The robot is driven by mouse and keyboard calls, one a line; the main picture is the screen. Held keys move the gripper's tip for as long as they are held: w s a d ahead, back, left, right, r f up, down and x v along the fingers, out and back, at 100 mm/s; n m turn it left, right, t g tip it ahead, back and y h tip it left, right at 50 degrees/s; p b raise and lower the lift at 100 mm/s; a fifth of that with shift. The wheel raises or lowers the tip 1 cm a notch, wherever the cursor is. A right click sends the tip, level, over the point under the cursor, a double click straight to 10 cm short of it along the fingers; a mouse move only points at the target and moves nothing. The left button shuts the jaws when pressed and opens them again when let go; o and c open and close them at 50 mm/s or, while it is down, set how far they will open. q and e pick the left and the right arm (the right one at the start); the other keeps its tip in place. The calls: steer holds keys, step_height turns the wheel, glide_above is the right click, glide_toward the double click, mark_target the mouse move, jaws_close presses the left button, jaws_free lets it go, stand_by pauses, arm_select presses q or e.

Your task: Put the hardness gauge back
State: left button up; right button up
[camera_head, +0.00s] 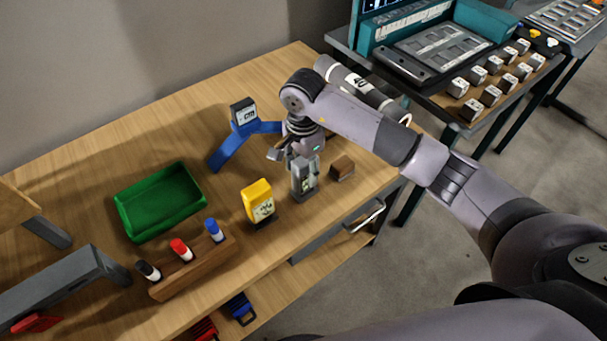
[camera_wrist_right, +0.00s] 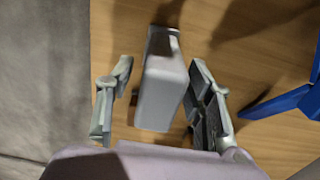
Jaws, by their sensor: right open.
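A grey handheld device with a small display (camera_head: 304,178), which looks like the hardness gauge, stands upright on the wooden table near its front edge. My right gripper (camera_head: 296,160) is above and around its upper part. In the right wrist view the grey device (camera_wrist_right: 162,88) lies between the two spread fingers of my right gripper (camera_wrist_right: 160,90), with a visible gap on its left side and a narrower one on its right. A small brown wooden block (camera_head: 342,168) sits just right of the device. My left gripper is not in view.
A yellow gauge (camera_head: 258,201) stands left of the grey device. A blue stand with a display (camera_head: 243,120) is behind; its blue leg shows in the wrist view (camera_wrist_right: 285,101). A green tray (camera_head: 160,202) and a marker rack (camera_head: 195,265) are at left. Bare table lies behind the tray.

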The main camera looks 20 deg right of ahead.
step_height(320, 180, up, 9)
steer(key=shift+r+b, duration=0.1)
steer(key=shift+b, duration=0.9)
